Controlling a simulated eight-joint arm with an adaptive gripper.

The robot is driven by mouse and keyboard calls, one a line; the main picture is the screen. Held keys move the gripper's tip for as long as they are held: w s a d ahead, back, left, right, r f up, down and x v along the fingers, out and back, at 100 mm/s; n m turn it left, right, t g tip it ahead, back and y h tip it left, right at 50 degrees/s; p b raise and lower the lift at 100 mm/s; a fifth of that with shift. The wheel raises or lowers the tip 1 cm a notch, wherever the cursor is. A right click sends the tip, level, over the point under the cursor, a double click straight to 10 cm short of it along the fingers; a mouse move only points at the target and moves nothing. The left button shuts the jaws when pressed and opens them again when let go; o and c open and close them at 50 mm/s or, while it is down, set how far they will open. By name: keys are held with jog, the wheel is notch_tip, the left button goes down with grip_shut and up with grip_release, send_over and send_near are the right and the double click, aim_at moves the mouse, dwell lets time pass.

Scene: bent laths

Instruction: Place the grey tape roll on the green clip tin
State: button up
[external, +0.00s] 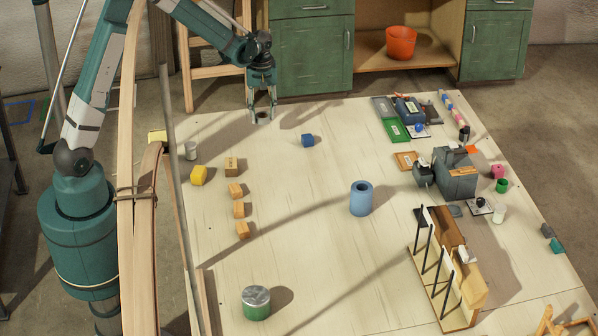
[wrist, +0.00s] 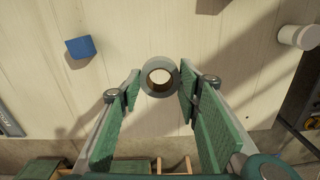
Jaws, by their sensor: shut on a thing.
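The grey tape roll (wrist: 160,76) is a small ring held between the fingertips of my gripper (wrist: 160,80) in the wrist view, its hole facing the camera. In the external view my gripper (external: 262,112) points down over the back left part of the table, with the tape roll (external: 262,120) small and partly hidden at its tips. I cannot tell how far the roll is above the table. The green clip tin (external: 257,311), a round tin with a grey top, stands at the front of the table, far from my gripper.
A blue block (external: 308,140) lies right of my gripper. A blue cylinder (external: 361,198) stands mid-table. A yellow block (external: 198,175), several orange blocks (external: 239,210) and a grey-white cylinder (external: 191,151) are at left. A rack (external: 444,265) stands front right. Bent laths (external: 125,200) rise at the left edge.

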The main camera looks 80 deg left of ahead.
jog(key=w+d+r+m, duration=0.1)
jog(key=w+d+m, duration=0.15)
jog(key=d, duration=1.15)
jog(key=w+d+r+m, duration=0.2)
jog(key=d+m, duration=0.2)
jog(key=d, duration=1.1)
jog(key=w+d+r+m, duration=0.1)
jog(key=w+d+m, duration=0.15)
jog(key=d, duration=1.15)
jog(key=s+d+r+m, duration=0.1)
jog(key=s+d+m, duration=0.2)
jog(key=s+d, duration=0.4)
jog(key=s+d+r+m+p, duration=0.1)
jog(key=s+d+m, duration=0.2)
jog(key=d, duration=1.6)
jog(key=s+d+r+m, duration=0.1)
jog(key=s+d+m, duration=0.3)
jog(key=s+d, duration=0.7)
jog(key=shift+s+d+r+p, duration=0.2)
jog(key=shift+d+r+p, duration=0.2)
jog(key=shift+d, duration=0.65)
jog(key=shift+f, duration=2.9)
